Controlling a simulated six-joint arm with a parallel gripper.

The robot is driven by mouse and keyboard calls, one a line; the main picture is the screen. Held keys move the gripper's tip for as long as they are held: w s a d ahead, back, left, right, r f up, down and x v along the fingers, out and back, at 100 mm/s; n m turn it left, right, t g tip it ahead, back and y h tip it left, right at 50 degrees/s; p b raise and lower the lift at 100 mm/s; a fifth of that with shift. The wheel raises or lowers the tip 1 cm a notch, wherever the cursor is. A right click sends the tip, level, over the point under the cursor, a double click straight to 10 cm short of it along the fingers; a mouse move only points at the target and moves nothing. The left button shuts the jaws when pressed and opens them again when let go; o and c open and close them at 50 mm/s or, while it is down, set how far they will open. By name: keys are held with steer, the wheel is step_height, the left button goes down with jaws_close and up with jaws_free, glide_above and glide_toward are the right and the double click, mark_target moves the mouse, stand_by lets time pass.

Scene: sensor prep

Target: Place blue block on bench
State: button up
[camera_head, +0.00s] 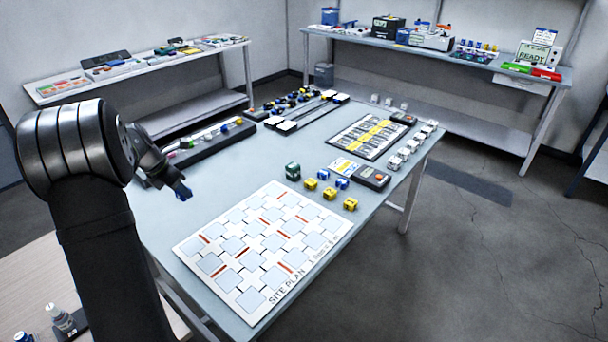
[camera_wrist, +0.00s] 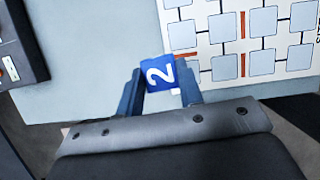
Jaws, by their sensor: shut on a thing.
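My gripper (camera_head: 180,190) is over the left part of the bench (camera_head: 165,225), left of the site plan. It is shut on a blue block (camera_wrist: 158,74) with a white number 2. In the wrist view the block sits between the two fingertips, slightly tilted. In the head view the block is mostly hidden by the gripper. It seems to be above the bench top, but the exact height is hard to tell.
The white site plan sheet (camera_head: 265,285) covers the front of the bench. Yellow, blue and green blocks stand behind it, near a dark handheld device (camera_head: 373,179). A dark rack (camera_head: 205,145) lies at the back left. Bare bench surrounds the gripper.

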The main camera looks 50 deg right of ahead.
steer(key=s+d, duration=0.8)
steer(key=d, duration=0.6)
steer(key=s+d, duration=0.7)
steer(key=d, duration=0.6)
steer(key=s+d, duration=0.9)
steer(key=s, duration=0.5)
steer(key=s+d, duration=1)
steer(key=s, duration=0.4)
steer(key=shift+m, duration=0.4)
steer(key=w+f, duration=0.3)
steer(key=w+d+f, duration=0.1)
steer(key=w+f, duration=0.3)
steer(key=w+d+f, duration=0.1)
steer(key=w+f, duration=0.3)
steer(key=shift+f, duration=0.2)
steer(key=shift+w+f, duration=0.25)
steer(key=shift+w, duration=0.15)
steer(key=shift+f, duration=2)
steer(key=shift+f, duration=0.1)
